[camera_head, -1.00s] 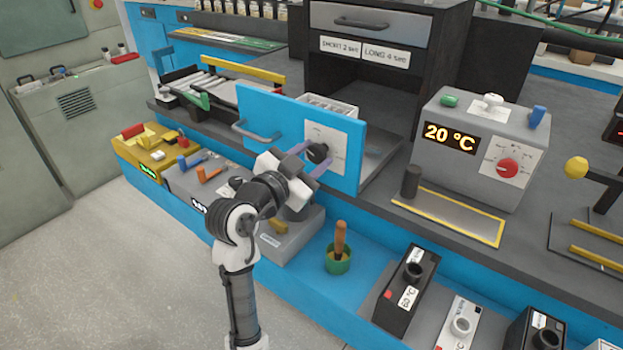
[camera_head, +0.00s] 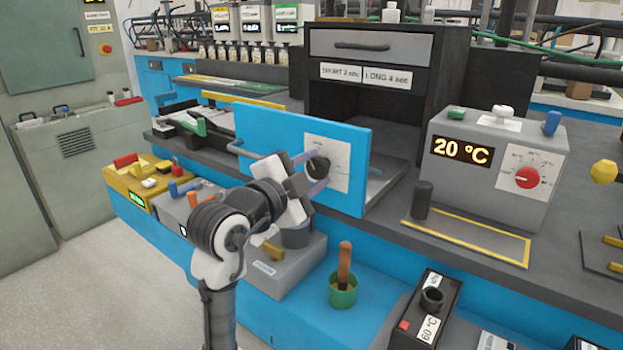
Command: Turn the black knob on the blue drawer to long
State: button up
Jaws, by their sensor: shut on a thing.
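The blue drawer front (camera_head: 260,143) stands pulled out from the black cabinet (camera_head: 455,65) in the head view. A white dial plate (camera_head: 342,151) is on its right part, with the black knob (camera_head: 318,167) at the plate's left side. My gripper (camera_head: 314,172) is shut on the black knob, one light purple finger above it and one below. The plate's markings are too small to read, and the knob's pointer direction cannot be told. Two labels above the cabinet opening read SHORT 2 sec (camera_head: 341,72) and LONG 4 sec (camera_head: 387,77).
A grey box showing 20 °C (camera_head: 480,170) with a red knob stands right of the drawer. A black post (camera_head: 422,200) and a yellow-edged plate are before it. A green pot (camera_head: 342,291) and several devices stand on the lower blue shelf.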

dwell(0.4)
jog(key=o, duration=1)
jog(key=shift+c, duration=0.2)
jog(key=shift+s, duration=0.1)
jog(key=v, duration=1.3)
jog(key=shift+s+a+b, duration=0.25)
jog(key=shift+b, duration=0.15)
